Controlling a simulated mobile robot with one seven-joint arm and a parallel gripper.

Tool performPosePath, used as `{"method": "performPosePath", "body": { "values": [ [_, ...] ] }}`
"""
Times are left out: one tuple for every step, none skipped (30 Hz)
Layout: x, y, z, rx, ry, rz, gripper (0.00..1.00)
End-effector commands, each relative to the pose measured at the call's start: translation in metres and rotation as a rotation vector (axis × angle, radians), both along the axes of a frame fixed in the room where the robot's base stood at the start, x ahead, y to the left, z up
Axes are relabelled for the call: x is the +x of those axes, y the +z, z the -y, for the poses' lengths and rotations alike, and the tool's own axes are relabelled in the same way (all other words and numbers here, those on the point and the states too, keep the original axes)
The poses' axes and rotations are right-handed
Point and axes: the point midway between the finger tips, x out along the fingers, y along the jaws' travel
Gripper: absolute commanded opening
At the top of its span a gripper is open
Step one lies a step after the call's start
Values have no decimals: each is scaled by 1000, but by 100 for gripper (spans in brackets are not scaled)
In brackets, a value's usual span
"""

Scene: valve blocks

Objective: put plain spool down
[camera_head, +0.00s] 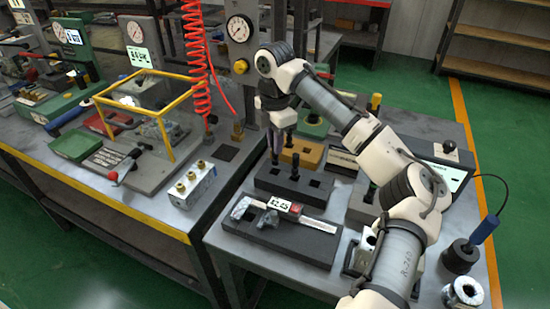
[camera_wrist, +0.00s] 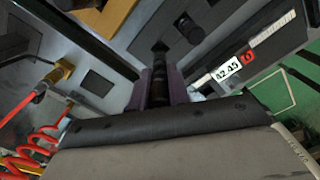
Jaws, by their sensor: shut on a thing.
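My gripper (camera_head: 275,143) is over the right-hand bench, pointing down. Its fingers are shut on the plain spool, a dark slim rod, which shows upright between the purplish fingers in the wrist view (camera_wrist: 158,88). In the head view, the spool's lower part (camera_head: 275,156) hangs just behind the dark block (camera_head: 262,182) with square holes. Another dark spool (camera_head: 295,167) stands in that block; it also shows in the wrist view (camera_wrist: 188,28). I cannot tell whether the held spool's lower end touches anything.
A yellow block (camera_head: 303,151) and a green block (camera_head: 313,128) stand behind. A caliper (camera_head: 290,212) with a display lies in a dark tray in front. A red coiled hose (camera_head: 197,60) hangs at left. A metal valve block (camera_head: 192,185) stands on the left bench.

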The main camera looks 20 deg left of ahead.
Motion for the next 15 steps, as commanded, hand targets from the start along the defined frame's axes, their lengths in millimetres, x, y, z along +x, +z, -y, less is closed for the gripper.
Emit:
{"method": "performPosePath", "body": {
  "values": [
    [0,-6,1,-2,0,-1,0],
    [0,-9,0,0,0,0,0],
    [0,-12,0,0,0,1,0],
    [0,-14,0,-1,0,1,0],
    [0,-16,0,-1,0,1,0],
    [0,-18,0,-1,0,0,0],
    [0,-20,0,-1,-1,0,0],
    [0,-23,0,-1,-1,1,0],
    [0,-27,0,0,-1,0,0],
    [0,-32,1,-1,0,-1,0],
    [0,-36,1,-2,-1,-1,0],
    [0,-43,0,0,-1,-1,0],
    [0,-48,1,-1,-1,-2,0],
    [0,-52,0,0,0,-1,0],
    [0,-56,0,0,0,-1,0]
  ]
}}
